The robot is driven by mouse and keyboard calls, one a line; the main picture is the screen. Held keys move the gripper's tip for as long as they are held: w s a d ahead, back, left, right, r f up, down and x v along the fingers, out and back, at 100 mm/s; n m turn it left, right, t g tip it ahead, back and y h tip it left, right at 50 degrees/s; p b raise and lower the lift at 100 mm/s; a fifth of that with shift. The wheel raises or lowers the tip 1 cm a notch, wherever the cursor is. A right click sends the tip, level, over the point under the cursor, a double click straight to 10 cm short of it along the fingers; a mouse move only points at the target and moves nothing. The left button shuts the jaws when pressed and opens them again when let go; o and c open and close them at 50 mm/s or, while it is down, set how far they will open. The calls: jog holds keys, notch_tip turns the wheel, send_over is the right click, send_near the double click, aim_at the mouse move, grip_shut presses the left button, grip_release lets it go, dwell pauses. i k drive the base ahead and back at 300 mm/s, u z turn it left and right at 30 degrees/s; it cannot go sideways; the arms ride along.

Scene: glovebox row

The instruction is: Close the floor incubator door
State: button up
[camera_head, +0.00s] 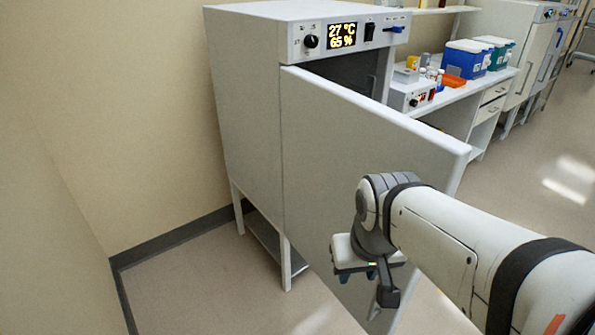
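The floor incubator (243,110) is a grey-white cabinet on legs at the left, against the beige wall. Its top panel shows 27 °C and 65 %. Its door (350,145) stands wide open, joined at the cabinet's left front edge and swung out toward the right. A strip of the dark interior (345,70) shows above the door. My gripper (365,282) hangs low in front of the door's lower part, fingers pointing down. My arm covers the door's lower right. The finger gap is unclear, and I cannot tell whether they touch the door.
A white bench (460,93) behind the door holds a small device (408,95), a blue box (465,60), a teal box (495,50) and bottles. Another cabinet (510,45) stands farther back. Floor is free at the right and lower left.

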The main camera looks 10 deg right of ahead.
aim_at(333, 136)
jog(key=z, duration=0.05)
jog(key=i, duration=0.5)
jog(key=u, duration=0.95)
jog(key=k, duration=1.1)
jog(key=z, duration=1.45)
jog(key=i, duration=0.5)
jog(key=z, duration=0.05)
